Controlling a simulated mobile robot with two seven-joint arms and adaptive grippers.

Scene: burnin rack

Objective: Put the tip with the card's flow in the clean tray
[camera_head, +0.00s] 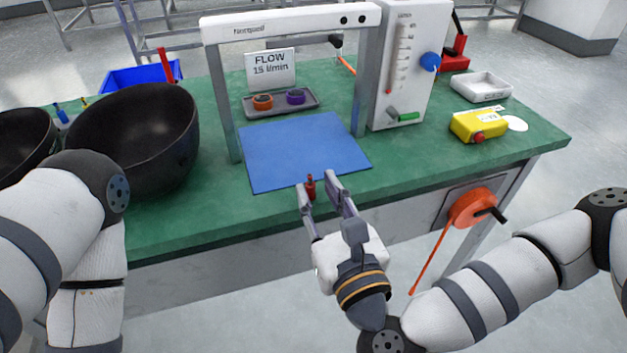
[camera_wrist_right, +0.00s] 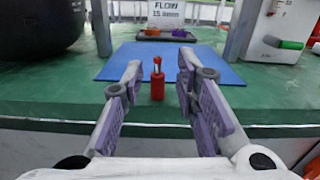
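A small red tip-like piece (camera_head: 311,187) stands upright at the front edge of the blue mat; it also shows in the right wrist view (camera_wrist_right: 157,82). My right gripper (camera_head: 320,186) is open, its fingers on either side of this piece, with gaps on both sides in the wrist view (camera_wrist_right: 160,68). The card (camera_head: 270,69) reads "FLOW 15 l/min". A white tray (camera_head: 481,86) stands at the back right. My left gripper is out of view.
A grey frame (camera_head: 220,90) spans the blue mat (camera_head: 300,150). A flow meter (camera_head: 402,65) stands right of it. A yellow box (camera_head: 479,125) is near the right edge. A large black bowl (camera_head: 135,135) and blue bin (camera_head: 125,77) are at left. The mat's middle is clear.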

